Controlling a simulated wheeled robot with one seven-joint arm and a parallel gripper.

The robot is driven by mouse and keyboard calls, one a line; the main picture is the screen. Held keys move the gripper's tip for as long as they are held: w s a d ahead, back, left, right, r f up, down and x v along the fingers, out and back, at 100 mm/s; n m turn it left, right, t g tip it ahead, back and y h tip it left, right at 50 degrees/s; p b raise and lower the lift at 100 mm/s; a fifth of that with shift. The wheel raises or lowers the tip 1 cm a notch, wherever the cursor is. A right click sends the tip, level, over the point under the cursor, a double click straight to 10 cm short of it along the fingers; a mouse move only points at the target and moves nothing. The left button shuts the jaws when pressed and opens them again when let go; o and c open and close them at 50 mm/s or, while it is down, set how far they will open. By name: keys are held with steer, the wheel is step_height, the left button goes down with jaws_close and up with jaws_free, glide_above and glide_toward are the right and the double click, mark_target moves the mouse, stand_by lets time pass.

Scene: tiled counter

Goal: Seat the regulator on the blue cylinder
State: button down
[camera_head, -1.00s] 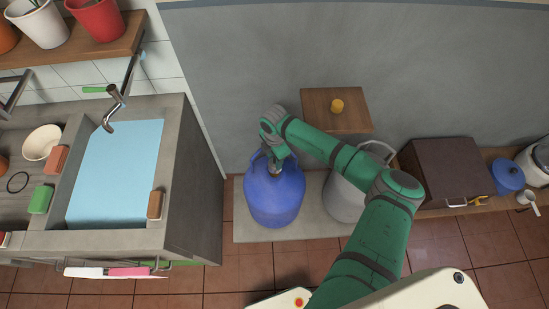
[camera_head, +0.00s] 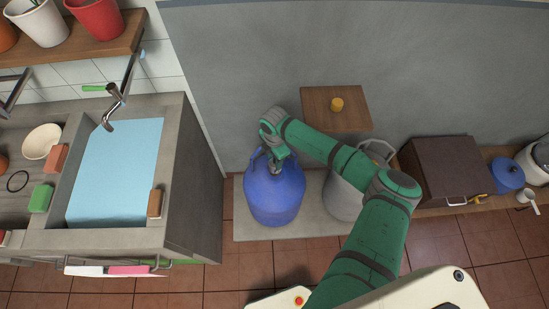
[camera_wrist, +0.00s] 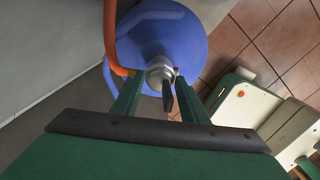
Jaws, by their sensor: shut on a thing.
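The blue cylinder (camera_head: 273,197) stands upright on a pale slab in the head view. In the wrist view its rounded blue top (camera_wrist: 185,38) fills the upper middle. The regulator (camera_wrist: 160,75), a silver round fitting with a black lever, is over the cylinder's top centre. My gripper (camera_wrist: 157,88) is shut on it, with one green finger on each side. An orange hose (camera_wrist: 110,40) runs at the left of the regulator. In the head view my gripper (camera_head: 277,162) is right above the cylinder's neck. Whether the regulator touches the valve is hidden.
A grey cylinder (camera_head: 342,199) stands close on the right, partly behind my arm. The sink counter (camera_head: 193,180) is on the left. Tiled floor in front is clear.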

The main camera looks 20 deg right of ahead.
steer(key=shift+f, duration=0.9)
stand_by(0.5)
steer(key=c, duration=1)
jaws_free()
steer(key=shift+s, duration=0.1)
step_height(320, 180, up, 11)
steer(key=shift+f, duration=0.1)
steer(key=shift+d, duration=0.1)
